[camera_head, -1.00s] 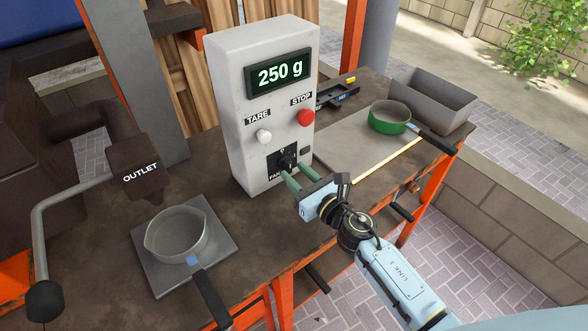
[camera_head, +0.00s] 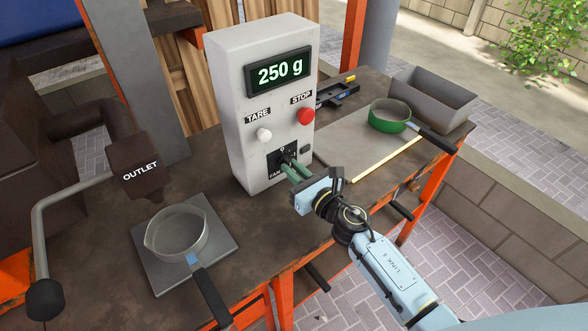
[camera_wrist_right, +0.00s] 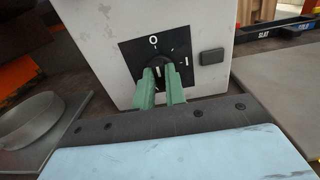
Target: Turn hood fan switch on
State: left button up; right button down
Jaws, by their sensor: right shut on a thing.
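The fan switch (camera_head: 287,154) is a dark rotary knob on a black plate low on the front of the light grey control box (camera_head: 252,110). In the right wrist view the plate (camera_wrist_right: 131,52) shows an "O" mark at the top and an "I" mark at the right. My right gripper (camera_head: 290,167) has its green fingers shut on the knob, one on each side. In the right wrist view the fingers (camera_wrist_right: 161,77) cover much of the knob (camera_wrist_right: 158,60), so its exact angle is hard to tell. My left gripper is not in view.
Above the switch are a white TARE button (camera_head: 264,135) and a red STOP button (camera_head: 305,116); the display (camera_head: 280,73) reads 250 g. A pan (camera_head: 177,236) sits on a plate at left. A green pan (camera_head: 389,118) and grey bin (camera_head: 433,98) stand at right.

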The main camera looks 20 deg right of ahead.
jog(key=m, duration=0.4)
jog(key=shift+d, duration=0.1)
jog(key=m, duration=0.4)
jog(key=shift+m+p, duration=0.35)
jog(key=shift+m, duration=0.05)
jog(key=m, duration=0.4)
jog(key=shift+f+p, duration=0.1)
jog(key=shift+p, duration=0.3)
jog(key=shift+d+f+m+p, duration=0.1)
jog(key=shift+m+p, duration=0.4)
jog(key=shift+m, duration=1.9)
jog(key=c, duration=1.4)
grip_release()
jog(key=shift+c, duration=0.2)
